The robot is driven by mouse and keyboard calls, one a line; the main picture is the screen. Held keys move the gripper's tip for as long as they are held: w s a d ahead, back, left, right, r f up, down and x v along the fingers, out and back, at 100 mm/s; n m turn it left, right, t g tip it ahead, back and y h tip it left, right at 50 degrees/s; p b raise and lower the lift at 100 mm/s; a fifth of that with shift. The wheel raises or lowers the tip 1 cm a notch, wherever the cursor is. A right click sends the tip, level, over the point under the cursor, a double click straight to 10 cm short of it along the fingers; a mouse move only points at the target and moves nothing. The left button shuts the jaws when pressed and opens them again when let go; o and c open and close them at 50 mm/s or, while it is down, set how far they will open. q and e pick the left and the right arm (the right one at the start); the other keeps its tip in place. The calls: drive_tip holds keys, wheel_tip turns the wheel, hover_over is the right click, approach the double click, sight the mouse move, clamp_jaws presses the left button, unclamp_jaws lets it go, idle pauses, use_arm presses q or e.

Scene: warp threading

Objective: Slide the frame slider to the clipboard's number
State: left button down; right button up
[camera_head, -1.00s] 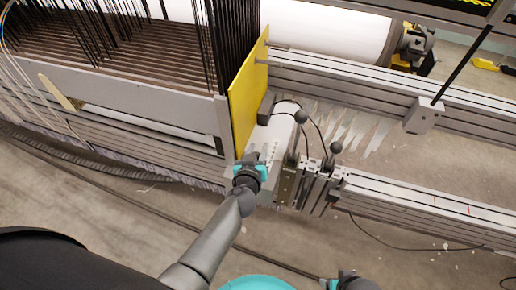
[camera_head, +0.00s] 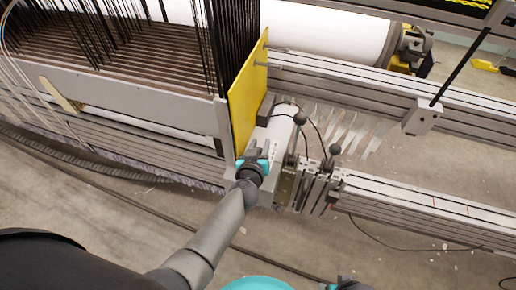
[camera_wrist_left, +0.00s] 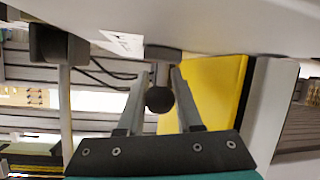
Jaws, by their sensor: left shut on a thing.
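My left gripper (camera_head: 256,158) is at the front of a light grey box (camera_head: 277,138), right of the yellow plate (camera_head: 247,95). In the left wrist view its two fingers (camera_wrist_left: 162,72) reach to a dark handle-like piece (camera_wrist_left: 163,53) under a pale surface and are shut on it. A white label with dark marks (camera_wrist_left: 121,43) is near the fingertips, unreadable. Which part is the frame slider is not clear. No clipboard can be made out. Part of my right gripper (camera_head: 347,284) shows at the bottom edge.
Two black ball-knob levers (camera_head: 300,118) stand beside the box, with thin black cables. A metal rail (camera_head: 430,200) runs to the right. Dark warp wires (camera_head: 236,45) hang behind the yellow plate. The floor in front is mostly clear, with a cable across it.

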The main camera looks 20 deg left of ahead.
use_arm(q)
drive_tip(key=shift+w, duration=0.25)
drive_tip(key=c, duration=0.6)
unclamp_jaws()
